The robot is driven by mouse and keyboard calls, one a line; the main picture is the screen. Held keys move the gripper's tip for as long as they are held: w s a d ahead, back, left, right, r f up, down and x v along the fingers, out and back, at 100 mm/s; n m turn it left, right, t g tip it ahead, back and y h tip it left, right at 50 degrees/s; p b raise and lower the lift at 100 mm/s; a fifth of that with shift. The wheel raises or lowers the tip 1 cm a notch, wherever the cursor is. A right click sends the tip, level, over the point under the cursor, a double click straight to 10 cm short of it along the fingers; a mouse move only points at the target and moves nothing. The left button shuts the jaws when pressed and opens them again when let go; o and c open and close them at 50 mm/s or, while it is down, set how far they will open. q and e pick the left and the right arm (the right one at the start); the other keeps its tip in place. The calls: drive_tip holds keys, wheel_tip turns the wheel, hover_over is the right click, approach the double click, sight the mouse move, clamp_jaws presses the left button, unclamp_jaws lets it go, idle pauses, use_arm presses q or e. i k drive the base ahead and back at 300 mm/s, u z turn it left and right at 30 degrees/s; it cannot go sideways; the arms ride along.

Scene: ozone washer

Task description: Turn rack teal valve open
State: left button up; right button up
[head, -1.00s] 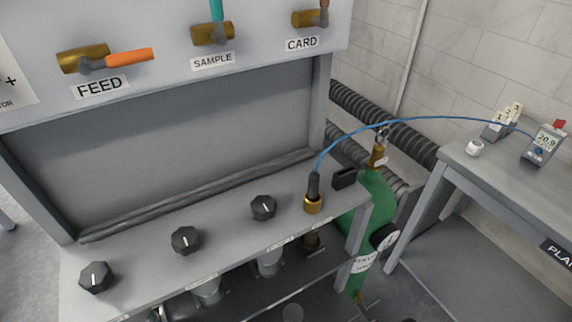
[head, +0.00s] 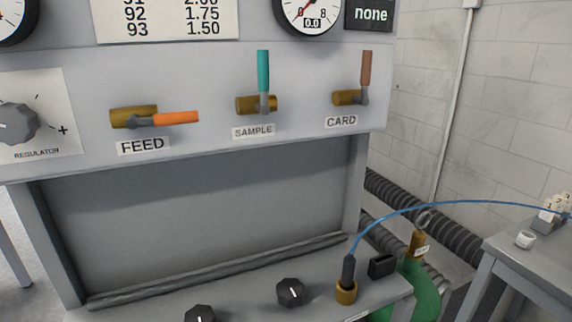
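The teal valve handle (head: 263,72) is on the rack panel above the SAMPLE label (head: 253,132). It stands straight up from its brass valve body (head: 250,104), crosswise to that body. To its left, the orange FEED handle (head: 176,118) lies level, in line with its brass body. To its right, the brown CARD handle (head: 367,70) stands upright. Neither of my grippers shows in the head view.
A regulator knob (head: 14,124) is on the panel at left. A gauge (head: 309,12) reading 0.0 and a "none" display (head: 370,13) are above. Below, a ledge holds black knobs (head: 291,292) and a brass fitting (head: 346,291) with a blue tube (head: 440,203). The space before the valve is clear.

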sight(263, 62)
drive_tip(key=u, duration=0.6)
drive_tip(key=k, duration=1.05)
drive_tip(key=u, duration=0.5)
